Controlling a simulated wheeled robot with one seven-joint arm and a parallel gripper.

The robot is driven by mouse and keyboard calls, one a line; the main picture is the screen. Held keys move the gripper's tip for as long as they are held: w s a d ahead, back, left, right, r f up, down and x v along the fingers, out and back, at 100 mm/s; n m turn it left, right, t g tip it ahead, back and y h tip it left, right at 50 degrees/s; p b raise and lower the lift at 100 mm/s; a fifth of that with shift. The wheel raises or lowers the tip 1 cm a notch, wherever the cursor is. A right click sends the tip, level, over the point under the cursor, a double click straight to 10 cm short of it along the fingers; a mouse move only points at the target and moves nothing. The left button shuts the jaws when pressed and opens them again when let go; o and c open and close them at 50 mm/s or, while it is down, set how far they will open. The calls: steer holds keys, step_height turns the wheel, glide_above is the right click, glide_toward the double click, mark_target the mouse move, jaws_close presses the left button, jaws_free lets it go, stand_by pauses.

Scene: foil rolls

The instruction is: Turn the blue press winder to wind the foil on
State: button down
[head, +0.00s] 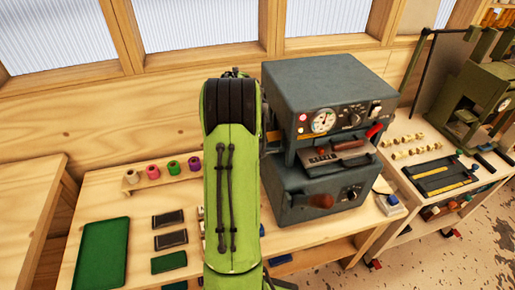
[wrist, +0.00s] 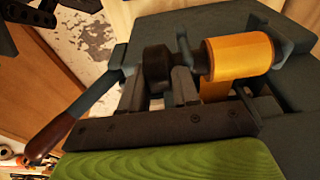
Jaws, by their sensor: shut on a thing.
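In the wrist view, a yellow-gold foil roll (wrist: 240,57) sits on a spindle of the blue-grey press. A dark round winder knob (wrist: 156,62) is in line with the roll, to its left. The fingers of my gripper (wrist: 162,82) reach up to the knob and are shut on it. A strip of yellow foil (wrist: 214,90) hangs below the roll. In the head view, the blue press (head: 325,82) stands on the bench with its dial facing front. My green arm covers its left side, hiding my gripper, the winder and the gold roll.
A lever with a brown handle (wrist: 50,138) juts out left of my gripper. Several coloured rolls stand on a wooden rack (head: 132,185) left of my arm. A green tray (head: 102,252) and dark pads (head: 168,219) lie nearby. An olive machine (head: 476,105) stands right.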

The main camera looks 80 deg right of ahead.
steer(key=t+y+p, duration=0.1)
steer(key=t+p, duration=0.1)
steer(key=t, duration=0.1)
steer(key=shift+s+d+y, duration=0.15)
steer(key=shift+s+y, duration=0.15)
steer(key=shift+y, duration=0.1)
steer(key=shift+t+y+p, duration=0.4)
steer(key=shift+t+p, duration=0.3)
steer(key=shift+p, duration=0.05)
steer(key=shift+f, duration=0.15)
steer(key=c, duration=0.9)
jaws_free()
steer(key=p+v, duration=0.1)
steer(key=v, duration=1.4)
steer(key=shift+s+d+r+p, duration=0.1)
steer(key=shift+s+r+p, duration=0.1)
steer(key=shift+r+p, duration=0.15)
